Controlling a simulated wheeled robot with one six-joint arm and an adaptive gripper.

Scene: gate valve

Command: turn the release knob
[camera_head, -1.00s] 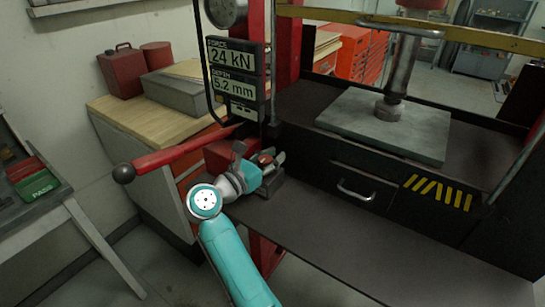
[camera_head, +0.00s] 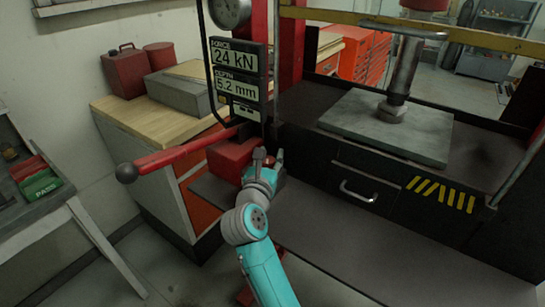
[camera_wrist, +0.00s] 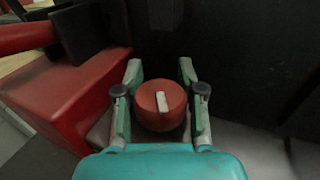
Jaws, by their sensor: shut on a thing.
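The release knob (camera_wrist: 161,104) is a round red knob with a white pointer bar on its face, seen in the wrist view. The bar stands nearly upright, leaning slightly. My gripper (camera_wrist: 161,100) has its teal fingers on the left and right sides of the knob and is shut on it. In the head view my gripper (camera_head: 262,160) is at the press's left front, beside a red block (camera_head: 229,160); the knob is mostly hidden there by the gripper.
A red lever (camera_head: 185,154) with a dark ball end sticks out left of the red block. The display (camera_head: 237,72) reads 24 kN and 5.2 mm. The press plate (camera_head: 385,125) and a drawer (camera_head: 357,187) are to the right. A wooden-topped cabinet (camera_head: 150,115) stands behind the lever.

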